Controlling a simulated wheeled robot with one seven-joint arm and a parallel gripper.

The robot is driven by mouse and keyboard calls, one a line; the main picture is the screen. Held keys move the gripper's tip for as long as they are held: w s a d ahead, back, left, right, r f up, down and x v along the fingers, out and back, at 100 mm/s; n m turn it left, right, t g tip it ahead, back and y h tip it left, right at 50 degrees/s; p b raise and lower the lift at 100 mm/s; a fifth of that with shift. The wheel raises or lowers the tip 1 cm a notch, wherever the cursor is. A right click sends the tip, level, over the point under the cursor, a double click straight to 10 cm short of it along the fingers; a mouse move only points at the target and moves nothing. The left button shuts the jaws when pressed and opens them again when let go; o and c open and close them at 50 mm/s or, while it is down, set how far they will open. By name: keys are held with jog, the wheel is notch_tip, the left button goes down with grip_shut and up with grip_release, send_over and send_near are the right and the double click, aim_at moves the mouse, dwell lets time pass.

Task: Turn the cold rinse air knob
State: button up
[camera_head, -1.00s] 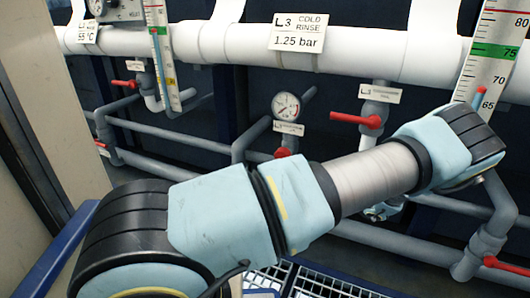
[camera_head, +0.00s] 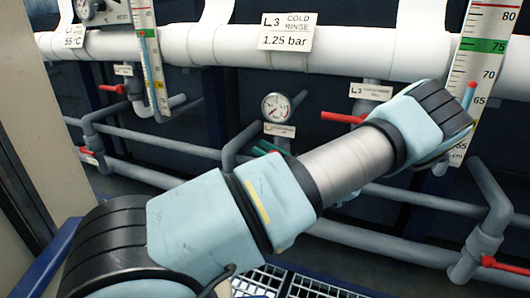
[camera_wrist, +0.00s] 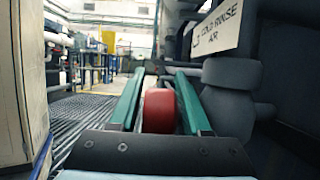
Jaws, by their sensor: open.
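The red knob (camera_wrist: 159,110) shows in the wrist view, next to a white label (camera_wrist: 216,30) reading "COLD RINSE AIR". My gripper (camera_wrist: 159,76) is open, with one green finger on each side of the knob. A narrow gap shows on both sides, and I cannot tell whether either finger touches it. In the head view, green fingertips (camera_head: 270,147) show just above my arm, below the round gauge (camera_head: 276,107) and its small label (camera_head: 280,130).
A white pipe (camera_head: 360,52) with a "COLD RINSE 1.25 bar" sign (camera_head: 285,31) crosses above. A red valve handle (camera_head: 343,118) is close to my arm. Grey pipes (camera_head: 420,200) run behind it. Another red handle (camera_head: 505,265) is at lower right. White grid racks (camera_head: 325,287) lie below.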

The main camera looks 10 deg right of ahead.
grip_shut()
dwell(0.4)
jog(key=shift+r+p, duration=0.1)
jog(key=shift+p, duration=0.25)
jog(key=h+p, duration=0.1)
jog(key=p, duration=0.1)
jog(key=g+h+p, duration=0.1)
jog(key=f+h+p, duration=0.1)
jog(key=p, duration=0.1)
jog(key=shift+w+a+g+p, duration=0.15)
jog(key=shift+a+g+p, duration=0.1)
jog(key=shift+g+p, duration=0.1)
grip_release()
